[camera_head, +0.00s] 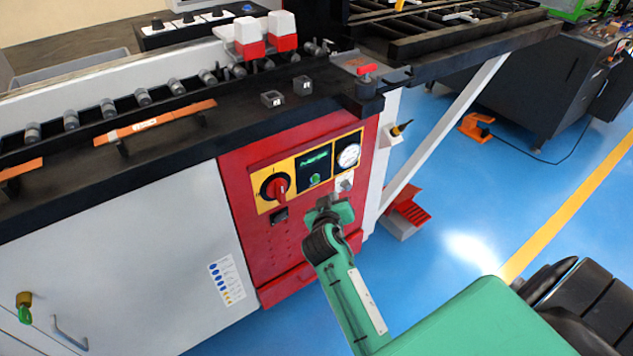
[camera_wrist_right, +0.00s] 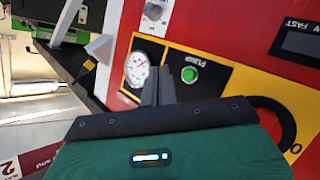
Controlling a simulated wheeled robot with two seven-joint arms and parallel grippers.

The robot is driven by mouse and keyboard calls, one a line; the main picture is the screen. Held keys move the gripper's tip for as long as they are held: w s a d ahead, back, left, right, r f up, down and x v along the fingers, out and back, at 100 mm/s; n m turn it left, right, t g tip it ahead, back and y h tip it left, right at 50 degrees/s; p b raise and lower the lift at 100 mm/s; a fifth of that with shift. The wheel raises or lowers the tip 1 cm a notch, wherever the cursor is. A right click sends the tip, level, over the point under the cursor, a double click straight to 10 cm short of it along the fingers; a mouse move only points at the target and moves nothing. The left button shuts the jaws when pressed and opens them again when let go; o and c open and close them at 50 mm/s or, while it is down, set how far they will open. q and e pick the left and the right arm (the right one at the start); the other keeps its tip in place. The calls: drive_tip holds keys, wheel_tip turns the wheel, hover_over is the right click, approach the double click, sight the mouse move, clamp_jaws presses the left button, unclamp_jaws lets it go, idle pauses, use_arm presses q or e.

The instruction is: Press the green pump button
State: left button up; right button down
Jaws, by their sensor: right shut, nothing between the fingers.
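The green pump button (camera_head: 315,179) sits on a black plate in the yellow-framed control panel on the red cabinet front. In the right wrist view the green button (camera_wrist_right: 190,75) shows beside the label "PUMP", which appears upside down. My right gripper (camera_head: 343,186) is shut and empty, just below and to the right of the button in the head view. In the wrist view its closed fingertips (camera_wrist_right: 160,72) point at the panel, between the gauge and the button, a little left of the button. I cannot tell how far the tips are from the panel. My left gripper is not in view.
A red rotary switch (camera_head: 277,186) is left of the button, and a round white gauge (camera_head: 348,155) is to its right. A small green display (camera_head: 314,160) is above. The black bench edge (camera_head: 250,130) overhangs the panel. Blue floor (camera_head: 460,215) is open on the right.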

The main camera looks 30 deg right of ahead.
sight(316, 179)
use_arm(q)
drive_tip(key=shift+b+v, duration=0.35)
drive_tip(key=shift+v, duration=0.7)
use_arm(e)
drive_tip(key=shift+w+a, duration=0.15)
drive_tip(key=shift+w, duration=2.15)
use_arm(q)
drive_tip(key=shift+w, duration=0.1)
use_arm(e)
drive_tip(key=shift+w, duration=0.15)
drive_tip(key=shift+w, duration=0.3)
drive_tip(key=shift+w+a, duration=0.1)
drive_tip(key=shift+w, duration=0.3)
drive_tip(key=shift+s, duration=0.1)
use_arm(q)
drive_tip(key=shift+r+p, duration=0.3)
use_arm(e)
drive_tip(key=shift+s, duration=0.75)
